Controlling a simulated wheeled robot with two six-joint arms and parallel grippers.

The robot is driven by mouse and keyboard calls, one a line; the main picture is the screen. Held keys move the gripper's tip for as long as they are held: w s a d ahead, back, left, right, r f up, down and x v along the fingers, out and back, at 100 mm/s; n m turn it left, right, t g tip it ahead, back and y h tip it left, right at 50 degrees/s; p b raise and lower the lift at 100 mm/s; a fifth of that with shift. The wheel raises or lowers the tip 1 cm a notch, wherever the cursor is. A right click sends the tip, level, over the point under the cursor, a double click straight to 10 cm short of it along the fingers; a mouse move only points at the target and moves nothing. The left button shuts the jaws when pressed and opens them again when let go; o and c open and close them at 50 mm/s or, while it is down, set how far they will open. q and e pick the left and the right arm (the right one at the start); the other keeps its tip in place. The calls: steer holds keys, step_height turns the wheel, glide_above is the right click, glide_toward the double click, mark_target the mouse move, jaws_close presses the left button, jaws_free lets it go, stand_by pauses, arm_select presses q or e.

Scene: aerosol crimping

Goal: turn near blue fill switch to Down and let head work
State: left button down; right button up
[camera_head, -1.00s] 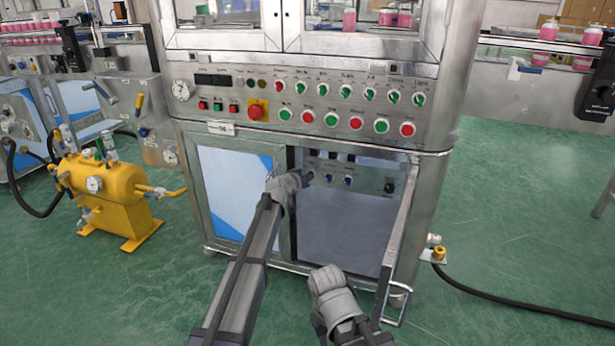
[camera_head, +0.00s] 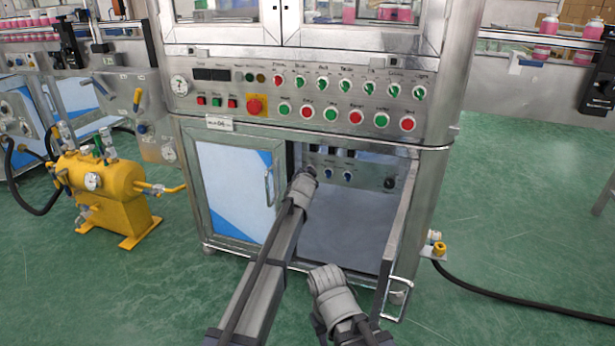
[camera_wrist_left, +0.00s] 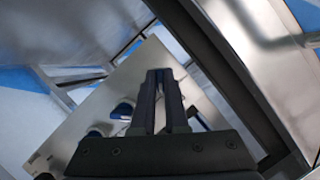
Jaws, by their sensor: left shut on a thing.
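Inside the open lower cabinet, a small grey panel (camera_head: 365,174) carries a row of blue switches. Two blue switches, one (camera_head: 330,175) and another (camera_head: 348,175), show right of my left gripper (camera_head: 309,172). My left gripper reaches to the left end of this row. In the left wrist view its fingers (camera_wrist_left: 160,78) are nearly together against the panel, shut on a blue switch mostly hidden by them. Other blue knobs (camera_wrist_left: 122,110) show beside the fingers. Which way the held switch points cannot be seen. My right gripper (camera_head: 323,274) hangs low before the cabinet; its fingers are unclear.
The open cabinet door (camera_head: 398,235) stands right of my left arm. A closed blue-white door (camera_head: 238,190) is on the left. A button panel (camera_head: 310,97) is above. A yellow tank (camera_head: 108,193) stands left; a black hose (camera_head: 520,308) lies on the right floor.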

arm_select(q)
steer(key=shift+f+m, duration=0.1)
steer(key=shift+m, duration=0.4)
steer(key=shift+y+b, duration=0.35)
steer(key=shift+y, duration=0.05)
steer(key=c, duration=1.2)
jaws_free()
steer(key=shift+t, duration=0.3)
steer(key=shift+s, duration=0.1)
steer(key=p+v, duration=0.2)
steer(key=v, duration=0.5)
steer(key=shift+s, duration=0.3)
